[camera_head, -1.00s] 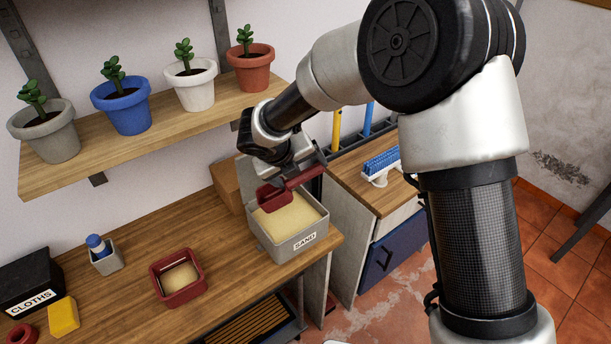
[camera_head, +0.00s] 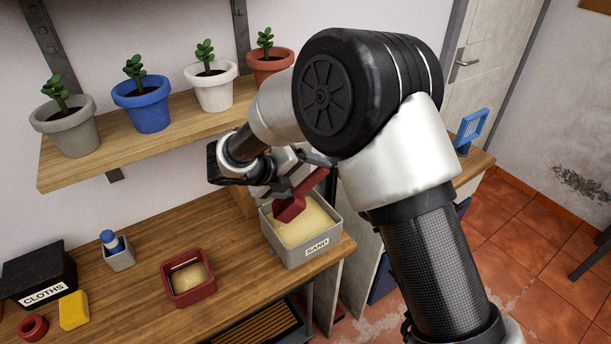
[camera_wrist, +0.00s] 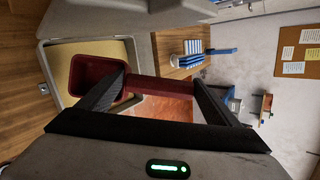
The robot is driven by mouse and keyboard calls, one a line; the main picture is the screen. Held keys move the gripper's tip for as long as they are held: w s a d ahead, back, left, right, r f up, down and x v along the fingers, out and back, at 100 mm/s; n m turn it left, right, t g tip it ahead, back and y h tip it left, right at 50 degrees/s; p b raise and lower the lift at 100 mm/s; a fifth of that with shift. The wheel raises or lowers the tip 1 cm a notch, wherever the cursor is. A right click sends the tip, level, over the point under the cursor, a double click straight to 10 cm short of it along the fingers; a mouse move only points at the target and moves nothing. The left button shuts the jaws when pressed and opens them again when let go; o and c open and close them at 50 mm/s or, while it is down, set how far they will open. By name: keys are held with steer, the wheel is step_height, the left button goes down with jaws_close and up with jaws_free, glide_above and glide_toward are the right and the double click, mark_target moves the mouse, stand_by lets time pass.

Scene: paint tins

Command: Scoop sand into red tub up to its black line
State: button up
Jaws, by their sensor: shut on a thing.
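The red tub (camera_head: 172,290) stands on the wooden bench with some sand (camera_head: 189,277) inside, well below the rim. I cannot make out its black line. To its right is the grey bin (camera_head: 320,256) labelled SAND, holding pale sand (camera_head: 305,228). My gripper (camera_head: 310,172) is above this bin, shut on the handle of the red scoop (camera_head: 290,208). The scoop is tilted, bowl end down, over or touching the sand; I cannot tell which. In the wrist view the scoop bowl (camera_wrist: 92,78) is over the sand and no sand shows in it.
A grey holder (camera_head: 120,260) with a blue-capped bottle, a yellow sponge (camera_head: 74,310), a red ring (camera_head: 33,328) and a black CLOTHS box (camera_head: 40,272) are at left. A shelf (camera_head: 75,176) with potted plants hangs above. Bare bench lies between tub and bin.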

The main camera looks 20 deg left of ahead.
mark_target(304, 199)
steer(key=shift+f+b, duration=1.55)
steer(key=shift+f, duration=2.25)
steer(key=shift+r, duration=5.05)
